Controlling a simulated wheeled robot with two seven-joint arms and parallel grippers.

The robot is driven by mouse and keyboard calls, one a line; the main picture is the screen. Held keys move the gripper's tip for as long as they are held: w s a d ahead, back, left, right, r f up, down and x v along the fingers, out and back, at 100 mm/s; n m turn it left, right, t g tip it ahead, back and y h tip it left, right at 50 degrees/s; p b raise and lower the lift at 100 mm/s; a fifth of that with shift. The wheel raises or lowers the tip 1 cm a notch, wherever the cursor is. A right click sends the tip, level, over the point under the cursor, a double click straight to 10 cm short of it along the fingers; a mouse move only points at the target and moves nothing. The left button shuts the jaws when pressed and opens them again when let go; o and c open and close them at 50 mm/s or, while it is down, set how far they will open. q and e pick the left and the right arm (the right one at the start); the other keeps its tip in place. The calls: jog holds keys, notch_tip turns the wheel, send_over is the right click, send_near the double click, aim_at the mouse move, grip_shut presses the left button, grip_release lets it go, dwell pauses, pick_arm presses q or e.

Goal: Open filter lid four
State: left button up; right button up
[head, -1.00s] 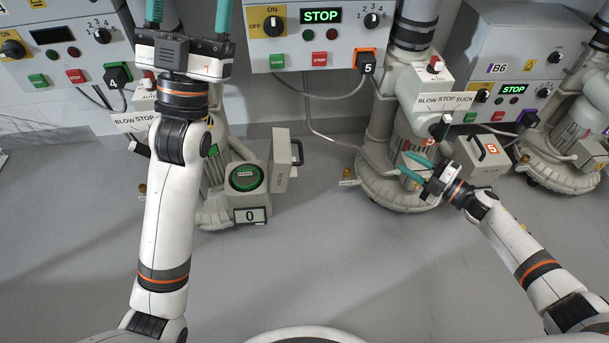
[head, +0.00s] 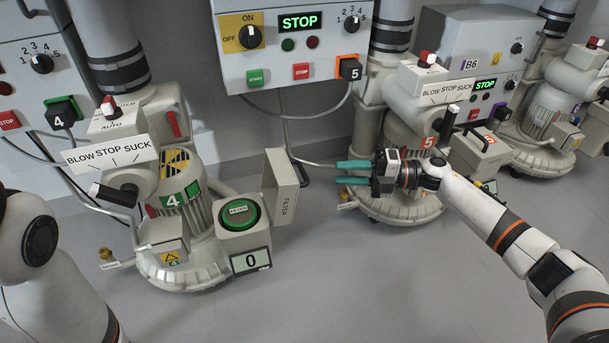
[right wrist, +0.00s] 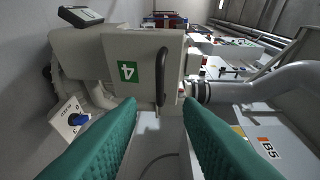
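Filter lid four (head: 283,187) stands upright at the right edge of its filter box (head: 243,243), swung open. The round green-rimmed filter (head: 240,214) shows uncovered on the box top. In the right wrist view the lid's outer face (right wrist: 128,55) bears a green 4 and a black handle (right wrist: 161,76). My right gripper (head: 340,173) is open and empty, its teal fingers pointing left toward the lid, with a gap between. In the right wrist view the handle lies ahead between the fingers (right wrist: 157,130). My left arm is at the lower left; its gripper is out of view.
Blower four (head: 172,200) with its valve lever (head: 115,192) stands left of the filter box. Blower five (head: 385,205) is behind my right gripper, with its closed filter box (head: 480,152) to the right. A control panel (head: 292,45) hangs above. The floor in front is clear.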

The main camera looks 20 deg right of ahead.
jog(key=b+x, duration=0.3)
jog(key=x, duration=0.5)
jog(key=shift+a, duration=0.3)
grip_shut()
